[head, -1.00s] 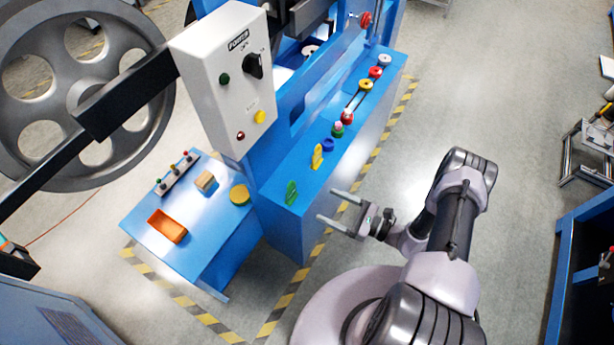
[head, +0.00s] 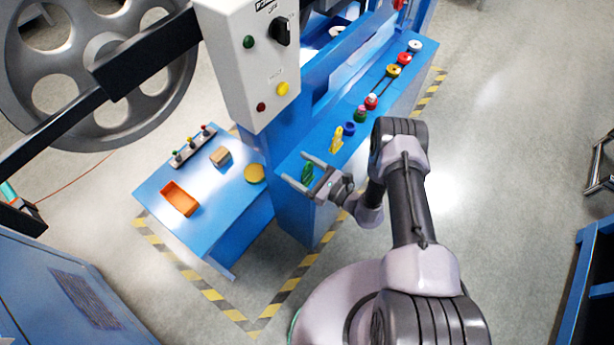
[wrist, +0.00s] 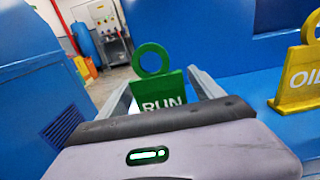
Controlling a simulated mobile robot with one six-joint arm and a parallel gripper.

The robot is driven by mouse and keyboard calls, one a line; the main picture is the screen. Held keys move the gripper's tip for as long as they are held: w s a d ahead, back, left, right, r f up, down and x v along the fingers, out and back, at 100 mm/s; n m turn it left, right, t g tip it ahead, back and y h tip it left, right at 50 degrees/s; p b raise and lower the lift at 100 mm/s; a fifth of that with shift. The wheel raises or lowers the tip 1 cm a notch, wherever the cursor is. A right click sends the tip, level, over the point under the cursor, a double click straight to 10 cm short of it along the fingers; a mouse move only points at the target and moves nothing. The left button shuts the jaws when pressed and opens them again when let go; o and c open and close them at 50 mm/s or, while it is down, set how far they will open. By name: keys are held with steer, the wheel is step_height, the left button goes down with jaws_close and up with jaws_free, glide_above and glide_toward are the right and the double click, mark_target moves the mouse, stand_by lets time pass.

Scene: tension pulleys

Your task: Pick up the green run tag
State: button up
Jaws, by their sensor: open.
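The green run tag (head: 307,172) stands upright near the front end of the blue machine ledge (head: 324,168). In the wrist view the green run tag (wrist: 157,85) shows its ring on top and the word RUN; its lower part is hidden behind my gripper's body. My gripper (head: 294,168) is open, with one finger on each side of the tag in the head view. In the wrist view the fingers (wrist: 160,90) also flank the tag, with a gap visible on the left. I cannot tell whether either finger touches it.
A yellow tag (head: 336,139) marked OIL stands just right of the green one. A blue ring piece (head: 348,128) and several coloured pulleys line the ledge beyond. A lower blue table holds an orange tray (head: 180,199), a wooden block (head: 220,156) and a yellow disc (head: 254,173).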

steer(key=c, duration=1.6)
steer(key=shift+r, duration=0.35)
step_height(320, 180, up, 4)
steer(key=shift+d+f+p, duration=0.1)
steer(key=shift+f+p, duration=0.15)
steer(key=shift+p, duration=0.85)
steer(key=s+d+p, duration=0.3)
steer(key=s+d, duration=0.6)
steer(key=s, duration=0.4)
steer(key=shift+r, duration=0.45)
